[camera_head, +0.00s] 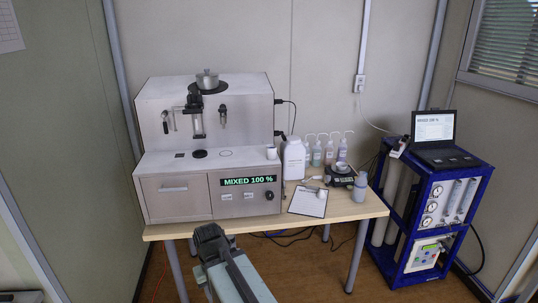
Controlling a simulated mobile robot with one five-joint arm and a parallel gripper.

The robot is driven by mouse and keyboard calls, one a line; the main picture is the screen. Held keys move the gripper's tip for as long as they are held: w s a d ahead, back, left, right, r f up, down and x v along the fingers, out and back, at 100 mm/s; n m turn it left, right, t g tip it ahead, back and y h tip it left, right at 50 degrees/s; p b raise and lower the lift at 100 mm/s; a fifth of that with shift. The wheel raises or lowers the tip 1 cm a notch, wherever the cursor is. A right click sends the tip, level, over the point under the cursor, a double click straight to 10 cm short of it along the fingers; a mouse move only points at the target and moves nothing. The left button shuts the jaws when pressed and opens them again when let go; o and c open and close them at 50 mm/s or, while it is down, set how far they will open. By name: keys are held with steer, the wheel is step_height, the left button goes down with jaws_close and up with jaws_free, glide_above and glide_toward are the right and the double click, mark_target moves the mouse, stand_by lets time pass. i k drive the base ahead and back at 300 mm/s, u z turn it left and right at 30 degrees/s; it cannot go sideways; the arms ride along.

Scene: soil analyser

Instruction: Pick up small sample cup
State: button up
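A small white cup (272,153) stands upright on the right end of the analyser's front ledge. A metal pot with a lid knob (207,79) sits on a dark disc on top of the analyser. Another small pale vessel (342,167) rests on a dark round device on the table; I cannot tell which of these is the sample cup. My gripper (209,236) is the dark end of my arm, low in the picture in front of the table edge, apart from all of them. Its fingers are too unclear to show whether it is open or shut.
The white analyser (165,160) fills the table's left half; its display reads "MIXED 100 %". A blue-framed rack (400,262) with a laptop (435,131) stands beside the table (345,211).

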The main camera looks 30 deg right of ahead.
mark_target(271, 152)
steer(key=u, duration=0.1)
steer(key=i, duration=0.95)
steer(key=z, duration=0.05)
